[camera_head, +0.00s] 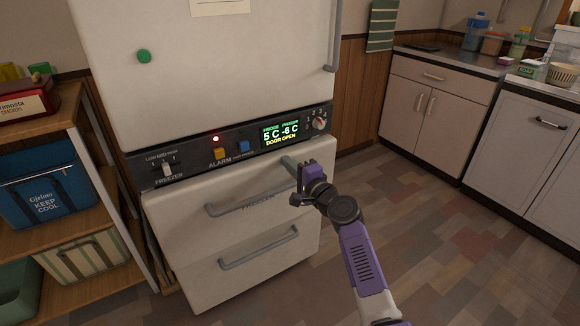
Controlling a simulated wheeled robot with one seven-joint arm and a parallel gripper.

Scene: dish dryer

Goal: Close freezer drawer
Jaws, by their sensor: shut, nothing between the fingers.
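The white freezer section (180,225) is below the control panel of a tall fridge. Its upper drawer front carries a grey bar handle (240,206) and a faint label. A lower front has a second grey bar handle (258,250). My gripper (309,172) is shut and empty, in front of the upper right part of the freezer front, by the right end of the upper handle. My wrist hides part of that area, and I cannot tell whether it touches.
The panel display (281,133) reads "DOOR OPEN" with a red light (216,139) lit. A wooden shelf (85,141) with a blue cooler bag (45,190) stands close on the left. White cabinets (440,100) line the right. The tiled floor (450,235) between is clear.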

